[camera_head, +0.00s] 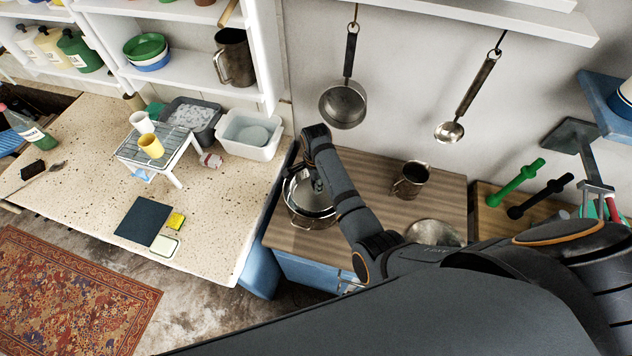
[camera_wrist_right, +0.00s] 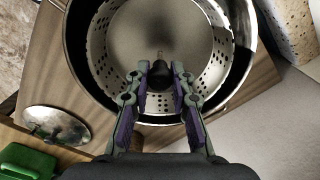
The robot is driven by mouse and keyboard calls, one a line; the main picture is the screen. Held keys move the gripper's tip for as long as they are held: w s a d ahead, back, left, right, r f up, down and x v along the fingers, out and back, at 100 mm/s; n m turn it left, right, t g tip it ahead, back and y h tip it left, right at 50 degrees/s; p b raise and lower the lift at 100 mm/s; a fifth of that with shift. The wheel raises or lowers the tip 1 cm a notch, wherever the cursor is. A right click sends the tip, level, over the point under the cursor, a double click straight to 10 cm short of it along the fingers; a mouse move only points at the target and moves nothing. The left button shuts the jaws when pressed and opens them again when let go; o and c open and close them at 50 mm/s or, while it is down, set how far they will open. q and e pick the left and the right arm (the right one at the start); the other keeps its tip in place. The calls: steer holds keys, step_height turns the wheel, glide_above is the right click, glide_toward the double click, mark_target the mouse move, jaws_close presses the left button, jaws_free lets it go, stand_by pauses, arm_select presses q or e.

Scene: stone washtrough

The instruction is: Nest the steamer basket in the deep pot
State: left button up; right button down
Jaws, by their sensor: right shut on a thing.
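The deep pot (camera_head: 312,222) stands on the wooden counter left of centre in the head view; its dark inner wall (camera_wrist_right: 77,60) shows in the wrist view. The metal steamer basket (camera_wrist_right: 150,30), with holes in its wall, appears within the pot's rim, with a dark gap around it. How deep it sits is hard to tell. My right gripper (camera_wrist_right: 160,76) is over the basket, shut on its small central post; in the head view this gripper (camera_head: 318,184) partly hides the basket and pot. My left gripper is not in view.
A metal mug (camera_head: 410,181) and a round metal lid (camera_head: 433,233) are right of the pot. A pan (camera_head: 344,104) and a ladle (camera_head: 450,131) hang on the wall behind. The stone counter (camera_head: 90,150) at left holds a wire rack (camera_head: 165,160) and tubs. Wood between pot and mug is partly clear.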

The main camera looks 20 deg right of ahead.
steer(key=shift+f, duration=0.25)
stand_by(0.4)
steer(key=shift+f+b, duration=0.55)
steer(key=shift+f, duration=0.25)
steer(key=shift+f, duration=0.25)
stand_by(0.5)
steer(key=c, duration=0.6)
jaws_free()
